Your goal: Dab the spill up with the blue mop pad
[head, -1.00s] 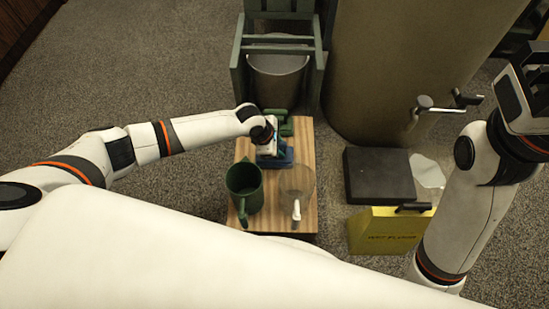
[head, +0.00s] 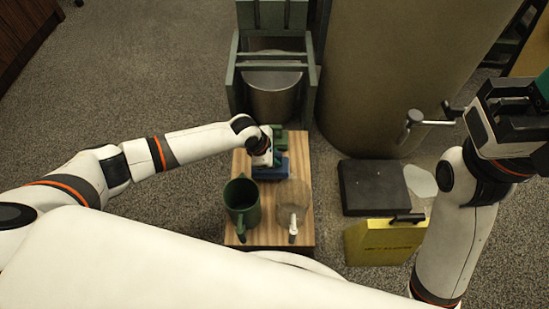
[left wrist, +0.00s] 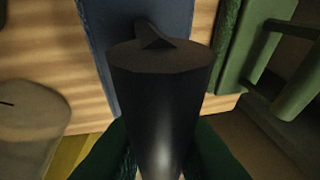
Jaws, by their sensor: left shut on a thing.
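The blue mop pad (head: 271,171) is at the far part of the wooden-topped stand, under my left gripper (head: 268,158). In the left wrist view the blue pad (left wrist: 165,18) lies beyond a dark round handle (left wrist: 158,95), and my green fingertips (left wrist: 155,160) are shut on that handle from both sides. Whether the pad touches the wood cannot be told. A pale spill (head: 421,181) lies on the grey floor at the right, beside a black slab. My right gripper (head: 520,125) is raised at the right edge, far from the pad; its jaw opening is unclear.
On the wooden stand (head: 265,228) are a green mug (head: 242,204), a clear jug (head: 293,205) and a green item (head: 281,142) near my gripper. A metal bucket (head: 273,95) stands behind.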

